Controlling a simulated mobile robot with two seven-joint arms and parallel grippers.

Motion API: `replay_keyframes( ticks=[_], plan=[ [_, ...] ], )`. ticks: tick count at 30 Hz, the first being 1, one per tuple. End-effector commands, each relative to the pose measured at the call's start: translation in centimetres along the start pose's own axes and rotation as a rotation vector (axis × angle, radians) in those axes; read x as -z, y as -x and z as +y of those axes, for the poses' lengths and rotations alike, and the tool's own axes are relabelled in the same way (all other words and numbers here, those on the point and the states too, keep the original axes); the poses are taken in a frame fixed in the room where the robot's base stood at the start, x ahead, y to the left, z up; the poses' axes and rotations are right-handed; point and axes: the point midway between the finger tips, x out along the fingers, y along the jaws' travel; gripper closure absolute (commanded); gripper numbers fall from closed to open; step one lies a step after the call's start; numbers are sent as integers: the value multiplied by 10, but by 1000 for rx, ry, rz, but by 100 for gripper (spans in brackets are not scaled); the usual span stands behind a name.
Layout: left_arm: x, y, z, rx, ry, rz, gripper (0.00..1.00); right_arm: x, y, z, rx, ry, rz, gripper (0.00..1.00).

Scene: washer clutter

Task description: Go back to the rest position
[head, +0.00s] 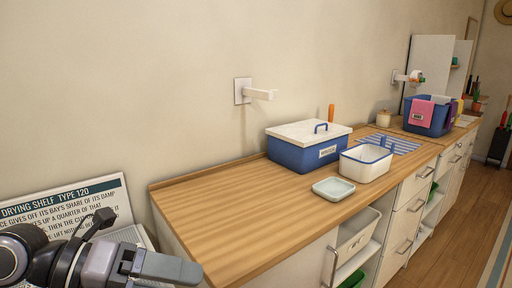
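My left gripper (180,268) is in the lower left of the head view, with its arm coming in from the left edge. It points to the right, in front of the near left end of the wooden counter (225,205). It is seen from the side, and the gap between its fingers does not show. I see nothing held in it. My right gripper is not in view.
A sign (40,210) stands behind my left arm. On the counter are a lidded blue box (295,155), a white basin (366,172), a small pale dish (333,190) and a blue bin (420,122). The counter's left half is clear. Wooden floor (455,225) lies right.

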Motion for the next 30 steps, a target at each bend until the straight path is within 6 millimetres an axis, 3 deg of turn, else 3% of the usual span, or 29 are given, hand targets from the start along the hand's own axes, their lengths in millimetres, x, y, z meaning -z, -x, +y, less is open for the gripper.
replay_keyframes(
  ticks=[3,7,10,14,17,23,26,30],
  plan=[
    [1,-9,-40,288,83,-65,9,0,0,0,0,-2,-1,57],
    [-12,0,-70,560,213,-189,9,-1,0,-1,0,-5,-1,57],
    [-28,14,-79,737,345,-313,9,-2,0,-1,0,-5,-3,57],
    [-52,37,-68,911,551,-506,9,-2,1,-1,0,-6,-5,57],
    [-67,54,-43,996,736,-671,9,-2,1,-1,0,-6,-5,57],
    [-72,73,42,1019,1155,-1015,9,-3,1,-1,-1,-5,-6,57],
    [-56,73,93,950,1382,-1177,9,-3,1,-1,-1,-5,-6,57],
    [-10,63,161,763,1710,-1370,9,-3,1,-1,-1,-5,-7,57]
  ],
)
